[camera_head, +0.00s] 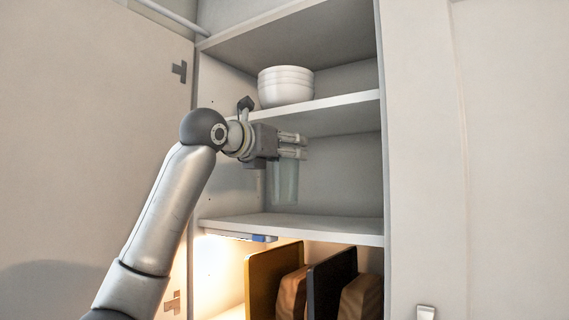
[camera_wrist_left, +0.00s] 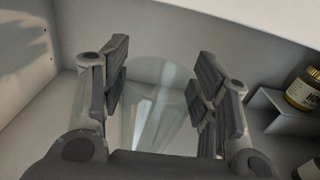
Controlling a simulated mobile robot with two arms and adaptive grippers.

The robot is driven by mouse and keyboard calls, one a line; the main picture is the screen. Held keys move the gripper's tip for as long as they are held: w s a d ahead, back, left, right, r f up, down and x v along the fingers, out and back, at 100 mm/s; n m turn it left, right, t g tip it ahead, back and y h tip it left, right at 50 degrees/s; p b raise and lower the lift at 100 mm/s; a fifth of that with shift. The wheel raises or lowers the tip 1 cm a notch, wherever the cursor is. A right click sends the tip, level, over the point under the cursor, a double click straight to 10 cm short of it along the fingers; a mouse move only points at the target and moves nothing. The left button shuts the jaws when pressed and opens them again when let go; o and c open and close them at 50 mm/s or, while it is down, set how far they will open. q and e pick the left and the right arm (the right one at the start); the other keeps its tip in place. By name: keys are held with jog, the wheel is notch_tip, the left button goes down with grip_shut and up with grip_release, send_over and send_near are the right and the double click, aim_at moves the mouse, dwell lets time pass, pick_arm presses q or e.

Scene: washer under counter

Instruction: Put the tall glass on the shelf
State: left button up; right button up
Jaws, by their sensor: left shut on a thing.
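The tall glass (camera_head: 285,186) is clear and upright inside the open cabinet, over the middle shelf (camera_head: 290,226). My left gripper (camera_head: 292,146) reaches in from the left and is shut on the glass near its upper part. In the left wrist view, the glass (camera_wrist_left: 160,108) shows between the two fingers (camera_wrist_left: 158,90). Its base looks close to the shelf board, but I cannot tell whether it touches. My right gripper is not in view.
A stack of white bowls (camera_head: 286,87) stands on the upper shelf just above my gripper. Cutting boards (camera_head: 273,283) stand in the compartment below. The open door (camera_head: 95,130) is at left.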

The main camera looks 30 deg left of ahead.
aim_at(277, 167)
pick_arm(q)
notch_tip(277, 167, down, 2)
jog(key=shift+s+f, duration=0.1)
jog(key=shift+s, duration=0.05)
jog(key=shift+f+p, duration=0.3)
jog(key=shift+f, duration=0.15)
jog(key=shift+w+a+f+p, duration=0.15)
jog(key=shift+w+f+p, duration=0.05)
jog(key=shift+w+p, duration=0.1)
jog(key=shift+s+f, duration=0.15)
jog(key=shift+f, duration=0.05)
jog(key=o, duration=1.5)
